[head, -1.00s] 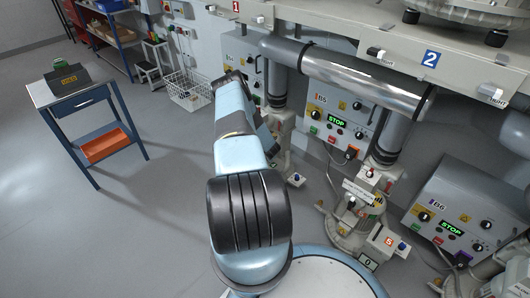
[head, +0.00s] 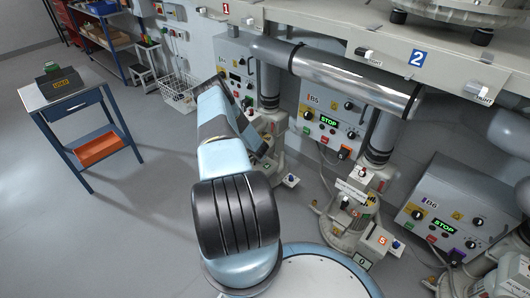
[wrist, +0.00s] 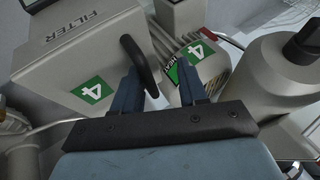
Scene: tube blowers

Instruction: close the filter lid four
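Filter unit four shows in the wrist view as a pale grey box-like face (wrist: 78,55) printed FILTER, with a green 4 label (wrist: 92,90). A curved black handle (wrist: 138,66) is at its right edge. I cannot tell how far the lid stands open. My gripper (wrist: 158,72) has its two blue fingers apart. The left finger is close to the lower part of the handle; I cannot tell whether they touch. No object shows gripped between the fingers. In the head view my arm hides the gripper and the filter.
A ribbed motor with another green 4 label (wrist: 200,50) lies just beyond the right finger. A grey cylindrical housing (wrist: 275,80) is at the right. In the head view, control box B5 (head: 312,100), box B6 (head: 430,190) and a shiny pipe (head: 350,80) stand right of my arm. Floor at left is open.

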